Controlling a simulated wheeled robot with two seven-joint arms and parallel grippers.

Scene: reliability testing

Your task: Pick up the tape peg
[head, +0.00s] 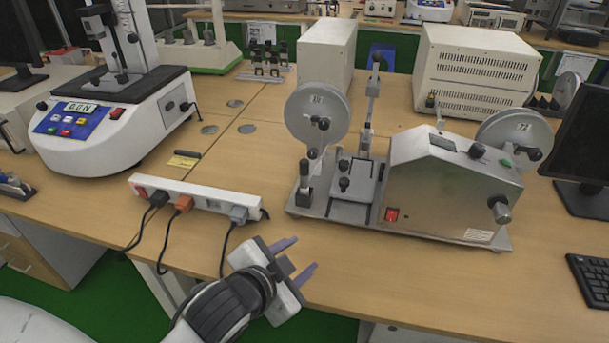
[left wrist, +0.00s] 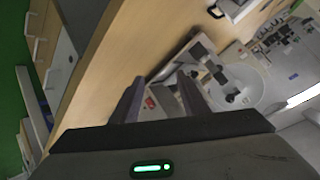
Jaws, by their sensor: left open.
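My left gripper (head: 300,256) is open and empty in the head view, near the table's front edge, in front of the silver testing machine (head: 425,185) and lower left of it. In the left wrist view its two fingers (left wrist: 160,84) point toward the machine (left wrist: 180,100), with a clear gap between them. The machine carries a round grey disc (head: 317,115) at its left and another disc (head: 514,138) at its right. Several small black-knobbed posts stand on its left part, one of them a short post (head: 305,182). I cannot tell which part is the tape peg. My right gripper is not in view.
A white power strip (head: 192,197) with plugs and cables lies left of the machine. A white tester with a blue panel (head: 80,120) stands far left. A monitor (head: 585,140) and keyboard (head: 592,278) are at the right. The table front (head: 400,285) is clear.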

